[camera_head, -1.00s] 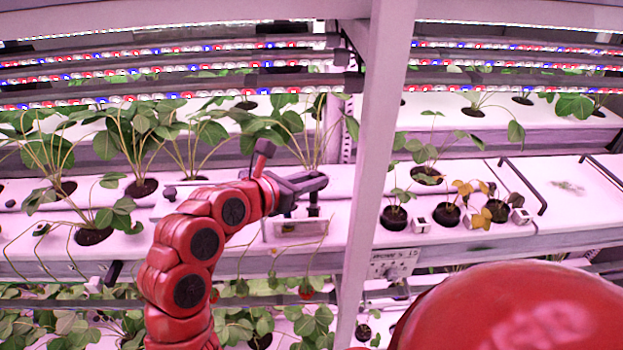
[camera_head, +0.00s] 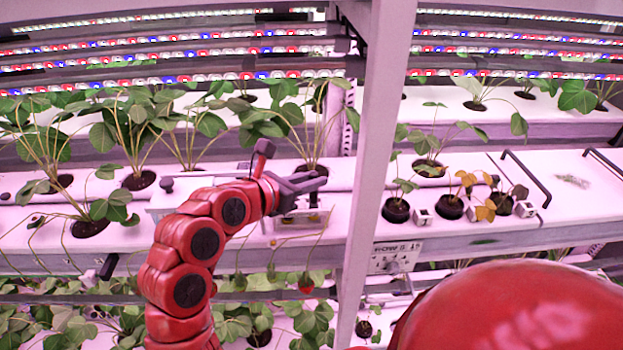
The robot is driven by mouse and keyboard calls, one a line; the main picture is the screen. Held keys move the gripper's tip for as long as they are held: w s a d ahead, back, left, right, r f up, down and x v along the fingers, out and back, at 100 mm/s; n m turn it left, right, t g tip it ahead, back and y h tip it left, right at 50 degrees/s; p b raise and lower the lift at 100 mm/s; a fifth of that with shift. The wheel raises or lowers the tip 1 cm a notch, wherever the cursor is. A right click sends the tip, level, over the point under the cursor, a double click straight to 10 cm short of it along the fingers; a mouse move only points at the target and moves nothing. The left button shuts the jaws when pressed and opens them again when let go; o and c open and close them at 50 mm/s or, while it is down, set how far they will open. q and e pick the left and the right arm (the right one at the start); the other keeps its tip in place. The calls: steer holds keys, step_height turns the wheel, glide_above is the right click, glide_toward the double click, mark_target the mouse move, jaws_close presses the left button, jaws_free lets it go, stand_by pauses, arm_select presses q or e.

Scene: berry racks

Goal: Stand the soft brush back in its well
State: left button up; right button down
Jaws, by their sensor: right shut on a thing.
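A small framed holder (camera_head: 301,221) sits at the front edge of the white shelf, just below the gripper. I cannot tell whether the brush is inside a well or just above it.
A pink upright post (camera_head: 371,150) stands close to the right of the gripper. Strawberry plants (camera_head: 140,180) stand behind and left of my arm. Potted seedlings (camera_head: 397,210) and a black handle (camera_head: 527,178) are on the right shelf. LED bars run above.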

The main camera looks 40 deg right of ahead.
steer(key=shift+f, duration=0.3)
steer(key=c, duration=0.7)
jaws_free()
steer(key=shift+o, duration=0.2)
steer(key=o, duration=0.3)
steer(key=shift+o, duration=0.2)
steer(key=shift+r, duration=0.1)
steer(key=shift+r+p, duration=0.45)
steer(key=shift+r, duration=2.5)
